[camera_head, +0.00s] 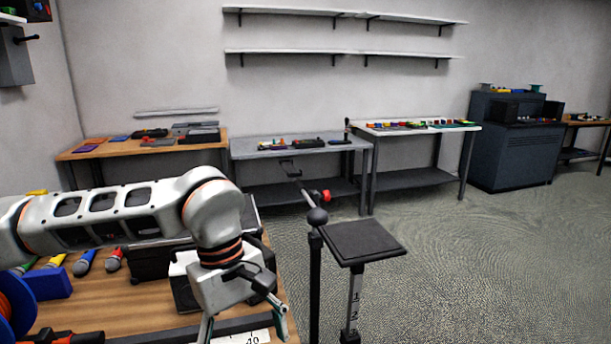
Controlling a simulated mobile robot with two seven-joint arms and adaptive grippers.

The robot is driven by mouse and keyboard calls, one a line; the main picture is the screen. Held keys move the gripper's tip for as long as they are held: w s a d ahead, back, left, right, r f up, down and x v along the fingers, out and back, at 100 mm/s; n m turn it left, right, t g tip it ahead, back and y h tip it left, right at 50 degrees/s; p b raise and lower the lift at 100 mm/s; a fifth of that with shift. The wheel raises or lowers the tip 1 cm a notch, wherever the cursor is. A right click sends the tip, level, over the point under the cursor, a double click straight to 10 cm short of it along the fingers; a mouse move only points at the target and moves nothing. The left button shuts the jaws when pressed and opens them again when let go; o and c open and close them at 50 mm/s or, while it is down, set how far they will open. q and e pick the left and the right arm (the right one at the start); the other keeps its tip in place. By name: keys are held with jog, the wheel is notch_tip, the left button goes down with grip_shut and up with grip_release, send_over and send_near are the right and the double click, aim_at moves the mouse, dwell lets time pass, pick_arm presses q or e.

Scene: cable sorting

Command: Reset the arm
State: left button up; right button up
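My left arm (110,215) comes in from the left over the near wooden table and bends down at a white and grey wrist. My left gripper (243,328) hangs at the bottom of the view, over the table's right part. Its two fingers are spread apart, with nothing seen between them; the lowest part is cut off by the picture's edge. My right arm and gripper are not in view.
The near wooden table (85,303) holds microphones (84,262), a blue block (48,284), a blue and orange reel (14,305) and black cases. A black stand (362,242) is right of it. Benches line the back wall. Carpet (480,270) is clear at right.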

pick_arm(q)
jog(key=s+d+f+g+h, duration=0.2)
jog(key=s+d+g+h, duration=0.15)
jog(key=s+d, duration=0.45)
jog(key=s+d+r+n+g+h, duration=0.3)
jog(key=s+d+r+n+h, duration=0.1)
jog(key=d+r+n+h, duration=0.7)
jog(key=w+a+f+n+t+h, duration=0.25)
jog(key=w+n+t, duration=0.45)
jog(key=n+t, duration=0.4)
jog(key=w+a+f+n+t+h, duration=0.25)
jog(key=w+n+t, duration=0.55)
jog(key=n, duration=0.5)
jog(key=w+a+f+n+t+y, duration=0.2)
jog(key=a+f+n+t+y, duration=0.4)
jog(key=a+f+n+y, duration=0.6)
jog(key=s+a+f+n+g+y, duration=0.2)
jog(key=s+a+f+n, duration=0.2)
jog(key=f, duration=0.5)
jog(key=s+a+f+n+g+y, duration=0.2)
jog(key=s+a+f+n, duration=0.2)
jog(key=f, duration=0.6)
jog(key=s+a+f+n+g+y, duration=0.2)
jog(key=s+a+f+n, duration=0.3)
jog(key=s+f, duration=0.3)
jog(key=shift+f+g+y, duration=0.35)
jog(key=shift+f, duration=0.4)
